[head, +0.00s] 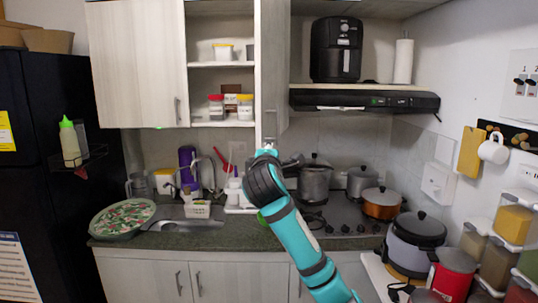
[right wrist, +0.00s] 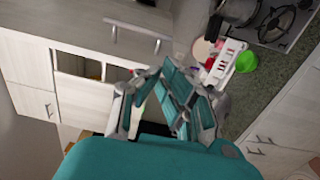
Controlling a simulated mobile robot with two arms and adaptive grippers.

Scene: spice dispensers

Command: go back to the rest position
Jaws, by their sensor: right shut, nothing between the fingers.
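My right arm (head: 298,238) rises from the bottom of the head view, and its wrist is in front of the open upper cabinet and the counter. In the right wrist view my right gripper (right wrist: 172,78) is shut and empty, its fingers drawn together. In the head view its fingers are too small and hidden to read well. The gripper appears to hold nothing and is close to the open cabinet door (head: 271,75). My left gripper is not in view.
Spice dispensers (head: 513,222) stand at the right wall beside a grey cooker (head: 416,232). Pots (head: 315,182) sit on the stove. A white rack (right wrist: 228,62) is on the counter. Red- and yellow-lidded jars (head: 216,106) (head: 245,106) stand on the cabinet shelf. A black fridge (head: 35,190) is left.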

